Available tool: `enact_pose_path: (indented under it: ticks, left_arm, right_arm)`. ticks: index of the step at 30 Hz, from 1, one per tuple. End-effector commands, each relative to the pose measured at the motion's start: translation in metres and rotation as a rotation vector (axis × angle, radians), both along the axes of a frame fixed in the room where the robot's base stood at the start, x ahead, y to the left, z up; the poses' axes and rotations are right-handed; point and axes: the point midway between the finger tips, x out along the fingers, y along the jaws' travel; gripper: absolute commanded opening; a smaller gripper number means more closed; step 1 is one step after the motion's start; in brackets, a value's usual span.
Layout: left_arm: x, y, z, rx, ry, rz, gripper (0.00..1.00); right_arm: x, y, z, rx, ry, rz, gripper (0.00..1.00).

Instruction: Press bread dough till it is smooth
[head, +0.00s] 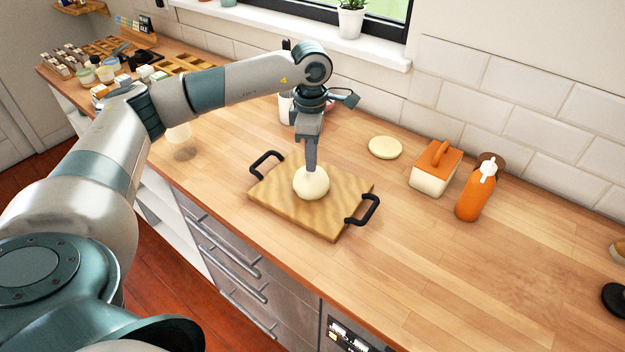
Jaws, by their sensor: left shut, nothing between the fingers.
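A pale, rounded ball of bread dough (311,184) sits on a wooden board (333,222) with a black handle at each end. The board lies on the wooden counter. My left gripper (310,166) points straight down at the top of the dough, with its fingers shut and nothing between them. The fingertips appear to meet the top of the dough, but I cannot tell how far they press in. My right gripper is not in view.
A pale round disc (385,147), a butter-dish-like box with an orange handle (436,168) and an orange bottle (474,192) stand right of the board. A clear cup (180,138) stands left. The counter's front right is clear.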

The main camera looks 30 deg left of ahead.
Motion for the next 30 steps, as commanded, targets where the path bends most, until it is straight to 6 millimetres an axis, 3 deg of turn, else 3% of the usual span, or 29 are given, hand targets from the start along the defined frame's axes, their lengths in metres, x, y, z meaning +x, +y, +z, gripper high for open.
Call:
enact_pose_path:
  ticks: [15,30]
  left_arm:
    - [0.000,0.000,0.009,0.001,0.000,0.000,0.00]
    - [0.000,0.000,-0.001,0.001,0.000,0.000,0.00]
  right_arm:
    - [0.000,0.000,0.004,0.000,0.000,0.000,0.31]
    - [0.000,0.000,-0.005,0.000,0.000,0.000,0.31]
